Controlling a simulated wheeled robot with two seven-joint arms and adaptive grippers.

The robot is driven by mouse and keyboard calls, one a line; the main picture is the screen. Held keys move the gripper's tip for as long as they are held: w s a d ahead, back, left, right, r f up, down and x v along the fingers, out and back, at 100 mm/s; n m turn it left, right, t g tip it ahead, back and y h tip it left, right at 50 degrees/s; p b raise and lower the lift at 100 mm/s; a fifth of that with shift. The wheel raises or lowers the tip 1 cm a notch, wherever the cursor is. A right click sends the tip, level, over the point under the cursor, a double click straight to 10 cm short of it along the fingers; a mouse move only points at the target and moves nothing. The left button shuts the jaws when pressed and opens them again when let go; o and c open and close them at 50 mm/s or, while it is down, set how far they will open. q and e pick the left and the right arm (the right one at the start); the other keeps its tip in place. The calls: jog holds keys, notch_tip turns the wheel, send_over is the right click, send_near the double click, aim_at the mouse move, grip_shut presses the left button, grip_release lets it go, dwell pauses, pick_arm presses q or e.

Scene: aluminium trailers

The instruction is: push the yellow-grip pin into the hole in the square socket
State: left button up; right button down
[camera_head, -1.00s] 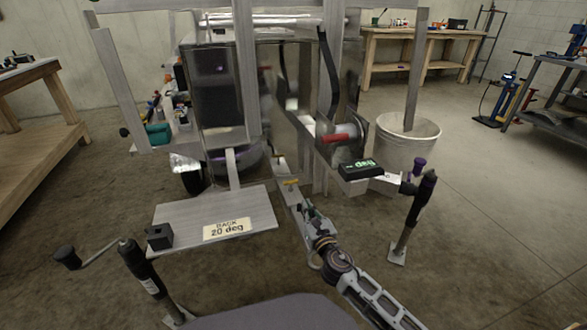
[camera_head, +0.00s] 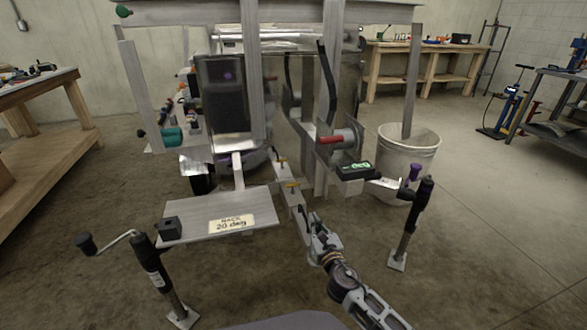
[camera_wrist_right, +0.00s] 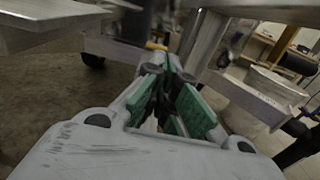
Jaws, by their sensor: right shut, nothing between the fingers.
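A yellow-grip pin (camera_head: 293,185) shows at the square metal tube (camera_head: 296,203) in the middle of the head view, which looks like the square socket. How deep the pin sits and the hole itself are too small to tell. A second small yellow piece (camera_head: 281,159) shows farther back along the tube. My right gripper (camera_head: 308,218) is just in front of and below the pin, beside the tube, apart from the yellow grip. In the right wrist view its green-padded fingers (camera_wrist_right: 170,80) are shut and empty; a yellow bit (camera_wrist_right: 155,46) shows beyond them. My left gripper is out of view.
A flat plate (camera_head: 190,222) labelled 20 deg lies left of the tube. Crank jacks stand at left (camera_head: 152,268) and right (camera_head: 408,225). A winch with a red handle (camera_head: 330,139) and a display box (camera_head: 355,171) are above right. A white bucket (camera_head: 405,150) stands behind.

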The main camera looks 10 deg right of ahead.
jog(key=shift+s+m, duration=0.25)
jog(key=shift+m, duration=0.25)
jog(key=shift+d+m, duration=0.1)
jog(key=shift+m, duration=0.2)
